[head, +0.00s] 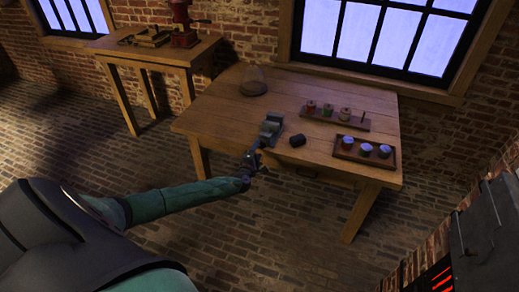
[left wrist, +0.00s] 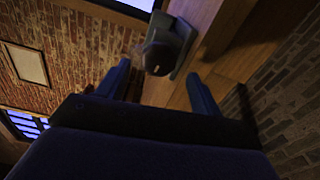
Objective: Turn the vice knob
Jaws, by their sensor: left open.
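The grey vice (head: 270,128) sits at the front edge of the wooden table (head: 225,115) in the head view. In the left wrist view, the vice (left wrist: 182,40) is tilted in the picture, with its dark round knob (left wrist: 158,58) facing the camera. My left gripper (head: 257,164) is at the table's front edge, just in front of the vice. In the left wrist view, my left gripper (left wrist: 158,70) is open, with one finger on each side of the knob. I cannot tell whether either finger touches it. My right gripper is not in view.
A small black object (head: 297,140) lies right of the vice. A rack with spools (head: 325,118) and a tray (head: 340,156) of jars stand farther right. A second table (head: 165,52) stands at left.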

